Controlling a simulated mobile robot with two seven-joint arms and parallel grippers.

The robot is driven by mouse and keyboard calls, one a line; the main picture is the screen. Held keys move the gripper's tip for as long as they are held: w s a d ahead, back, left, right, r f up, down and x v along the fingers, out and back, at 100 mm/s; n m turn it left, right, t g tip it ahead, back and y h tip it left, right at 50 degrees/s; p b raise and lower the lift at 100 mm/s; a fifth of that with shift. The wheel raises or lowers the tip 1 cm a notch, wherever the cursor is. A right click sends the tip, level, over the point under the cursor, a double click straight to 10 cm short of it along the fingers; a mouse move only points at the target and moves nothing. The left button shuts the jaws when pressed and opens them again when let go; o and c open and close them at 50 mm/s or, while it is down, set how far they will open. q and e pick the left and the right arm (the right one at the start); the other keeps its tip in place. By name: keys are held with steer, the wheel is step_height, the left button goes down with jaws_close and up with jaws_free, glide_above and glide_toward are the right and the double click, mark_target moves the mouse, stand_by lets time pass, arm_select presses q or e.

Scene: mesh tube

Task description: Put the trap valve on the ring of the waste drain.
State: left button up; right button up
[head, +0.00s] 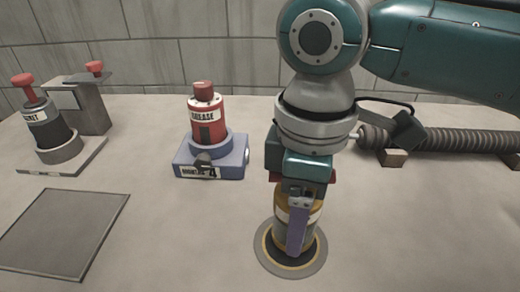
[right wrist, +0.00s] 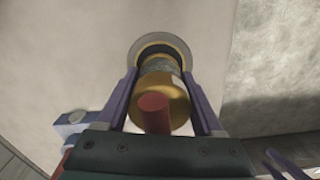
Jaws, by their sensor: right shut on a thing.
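The trap valve, a brass-coloured cylinder (head: 281,232) with a pale label band, stands about upright over the waste drain's ring (head: 319,257), a grey disc with a yellow inner edge and dark centre. My right gripper (head: 297,238) is shut on the valve from above. In the right wrist view its purple fingers (right wrist: 161,76) flank the brass body (right wrist: 165,92), with a red knob toward the camera. The valve's lower end lines up with the ring (right wrist: 158,37); whether it touches is hidden. Purple fingers of my left gripper (right wrist: 283,164), apparently apart, show at the lower right.
A red grease canister (head: 206,119) stands in a blue base (head: 225,160) left of the drain. Further left are a dark red-topped canister (head: 46,128) on a plate, a grey block (head: 88,108) and a flat panel (head: 60,232). A ribbed hose (head: 455,140) lies at right.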

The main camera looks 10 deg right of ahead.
steer(key=shift+f, duration=0.65)
steer(key=o, duration=1.5)
steer(key=shift+f, duration=0.1)
steer(key=shift+r, duration=0.35)
step_height(320, 180, up, 11)
steer(key=p, duration=0.2)
steer(key=shift+f+p, duration=0.1)
steer(key=shift+p, duration=0.3)
steer(key=shift+r, duration=0.4)
